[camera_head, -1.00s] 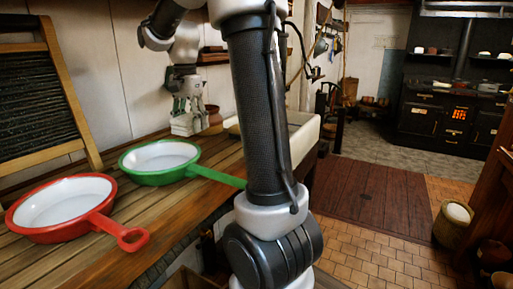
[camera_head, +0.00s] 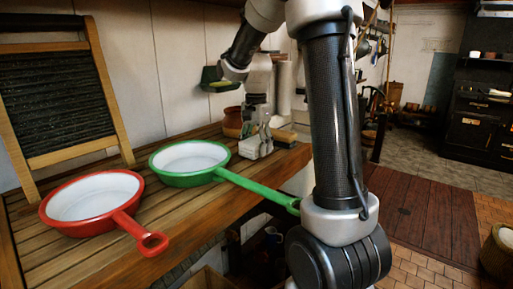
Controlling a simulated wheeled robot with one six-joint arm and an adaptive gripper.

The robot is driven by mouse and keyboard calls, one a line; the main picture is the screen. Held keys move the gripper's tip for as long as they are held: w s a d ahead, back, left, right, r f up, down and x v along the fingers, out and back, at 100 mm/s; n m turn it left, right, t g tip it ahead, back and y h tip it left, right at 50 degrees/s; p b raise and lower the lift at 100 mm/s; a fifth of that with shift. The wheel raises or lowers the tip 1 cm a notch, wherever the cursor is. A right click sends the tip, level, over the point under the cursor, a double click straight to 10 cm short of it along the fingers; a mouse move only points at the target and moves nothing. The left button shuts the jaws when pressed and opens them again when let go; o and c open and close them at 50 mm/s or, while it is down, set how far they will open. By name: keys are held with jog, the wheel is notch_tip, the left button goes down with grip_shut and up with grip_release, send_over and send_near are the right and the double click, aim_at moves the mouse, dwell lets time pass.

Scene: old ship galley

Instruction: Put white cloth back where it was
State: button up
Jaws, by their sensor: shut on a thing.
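My gripper (camera_head: 257,137) is in the head view, left of my arm's thick dark link, over the far end of the wooden counter (camera_head: 172,222). It points down and is shut on the white cloth (camera_head: 251,149). The cloth looks like a small pale folded block, partly covered by the fingers. It is at or just above the counter top; I cannot tell whether it touches. It is right of the green pan and in front of the brown pot.
A green pan (camera_head: 189,160) and a red pan (camera_head: 95,198) lie on the counter, handles pointing right. A brown pot (camera_head: 233,122) stands behind. A yellowish block (camera_head: 284,135) lies right of the gripper. A washboard (camera_head: 60,92) leans at left.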

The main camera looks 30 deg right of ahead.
aim_at(256, 139)
jog(key=shift+f, duration=0.35)
jog(key=o, duration=1.1)
jog(key=shift+f, duration=0.15)
jog(key=shift+c, duration=0.2)
notch_tip(256, 139, up, 12)
jog(key=shift+f, duration=0.1)
jog(key=s+a+f+n+t, duration=0.2)
jog(key=s+n, duration=0.5)
jog(key=s, duration=0.4)
jog(key=s+a+f+n+t, duration=0.2)
jog(key=s+n, duration=0.5)
jog(key=s, duration=0.5)
jog(key=shift+s+a+f, duration=0.3)
jog(key=shift+a+f, duration=0.05)
jog(key=shift+a, duration=0.2)
